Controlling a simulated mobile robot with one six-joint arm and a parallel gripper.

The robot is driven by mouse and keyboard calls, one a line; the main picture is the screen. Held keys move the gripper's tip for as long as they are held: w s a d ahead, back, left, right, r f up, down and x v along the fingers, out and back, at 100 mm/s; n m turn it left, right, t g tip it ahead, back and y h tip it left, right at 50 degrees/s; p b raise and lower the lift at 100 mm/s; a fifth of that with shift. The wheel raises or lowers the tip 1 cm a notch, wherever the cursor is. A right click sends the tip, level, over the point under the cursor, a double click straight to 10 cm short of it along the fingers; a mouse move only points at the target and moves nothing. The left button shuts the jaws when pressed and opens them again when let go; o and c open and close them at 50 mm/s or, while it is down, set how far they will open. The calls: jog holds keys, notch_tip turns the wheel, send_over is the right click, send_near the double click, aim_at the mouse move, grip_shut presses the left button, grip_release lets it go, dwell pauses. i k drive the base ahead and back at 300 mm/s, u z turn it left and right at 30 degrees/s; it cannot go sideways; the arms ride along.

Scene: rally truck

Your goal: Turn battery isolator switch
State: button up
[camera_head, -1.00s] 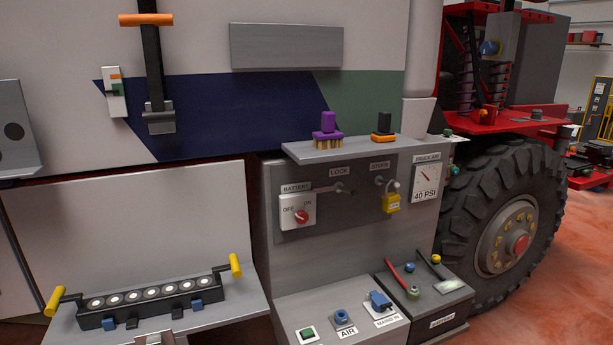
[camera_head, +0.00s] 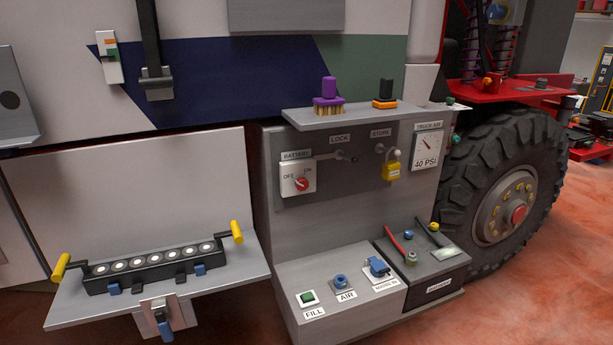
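The battery isolator switch (camera_head: 301,185) is a red rotary knob on a white square plate, under a BATTERY label (camera_head: 296,155). OFF is printed at the plate's left and ON at its upper right. The knob's pale pointer mark is too small to read surely. A metal lever or hasp (camera_head: 341,155) runs beside the plate under the LOCK label. A yellow padlock (camera_head: 392,169) hangs under the STORE label to the right. My gripper is not in view.
A shelf (camera_head: 350,117) with a purple brush and an orange-black block juts out above the panel. Below are a ledge with FILL (camera_head: 308,298) and AIR fittings and a battery box (camera_head: 430,262). A lamp bar (camera_head: 155,265) sits on a left shelf. The floor at right is clear.

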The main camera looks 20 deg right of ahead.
aim_at(301, 184)
jog(key=k, duration=1)
jog(key=u, duration=0.45)
jog(key=i, duration=0.65)
jog(key=u, duration=0.1)
